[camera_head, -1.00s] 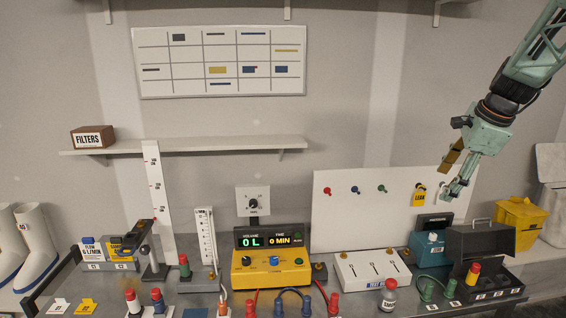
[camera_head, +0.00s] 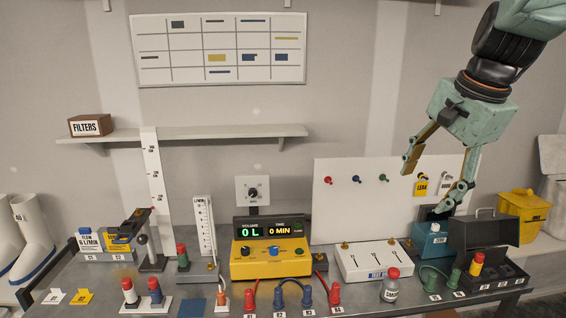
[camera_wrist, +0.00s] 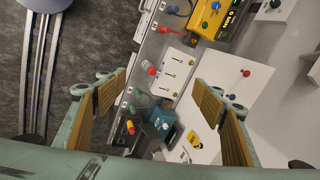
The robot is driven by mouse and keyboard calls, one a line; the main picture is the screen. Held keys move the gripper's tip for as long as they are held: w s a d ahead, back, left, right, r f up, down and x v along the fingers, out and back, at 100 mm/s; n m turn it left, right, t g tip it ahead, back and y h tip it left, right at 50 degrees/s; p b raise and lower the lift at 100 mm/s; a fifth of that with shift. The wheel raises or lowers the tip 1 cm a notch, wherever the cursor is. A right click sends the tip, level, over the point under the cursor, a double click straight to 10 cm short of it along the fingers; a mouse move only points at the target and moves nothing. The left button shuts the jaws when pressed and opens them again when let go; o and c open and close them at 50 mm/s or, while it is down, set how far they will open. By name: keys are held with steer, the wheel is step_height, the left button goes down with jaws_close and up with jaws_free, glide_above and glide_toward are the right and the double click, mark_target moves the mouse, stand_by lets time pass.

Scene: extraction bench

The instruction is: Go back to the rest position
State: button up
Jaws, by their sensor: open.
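My gripper (camera_head: 428,190) hangs in the air at the upper right of the head view, in front of the white pegboard (camera_head: 345,213). Its two fingers are spread wide with nothing between them. In the wrist view the fingers (camera_wrist: 168,112) stand at the left and right, also apart and empty. Through the gap I see the teal box (camera_wrist: 161,126) and a yellow tag (camera_wrist: 196,137) on the white board. No rest marker or stand for the arm can be made out.
The bench below holds a yellow console (camera_head: 270,262) reading 0 L and 0 MIN, a white switch panel (camera_head: 373,261), a teal unit (camera_head: 432,240) and a dark open-lidded case (camera_head: 485,235). A shelf (camera_head: 220,132) is on the wall. The air around my gripper looks free.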

steer(key=s+a+f+n+b, duration=0.2)
steer(key=s+a+f+n, duration=0.2)
steer(key=s, duration=0.7)
steer(key=s+a+f+n+b, duration=0.3)
steer(key=s+a+f+n, duration=0.1)
steer(key=s, duration=0.7)
steer(key=s+a+f+n+b, duration=0.3)
steer(key=s+f+n, duration=0.2)
steer(key=s, duration=0.7)
steer(key=shift+a+f+n+h, duration=0.25)
steer(key=shift+a+n+h, duration=0.15)
steer(key=shift+s, duration=0.1)
steer(key=shift+d, duration=0.15)
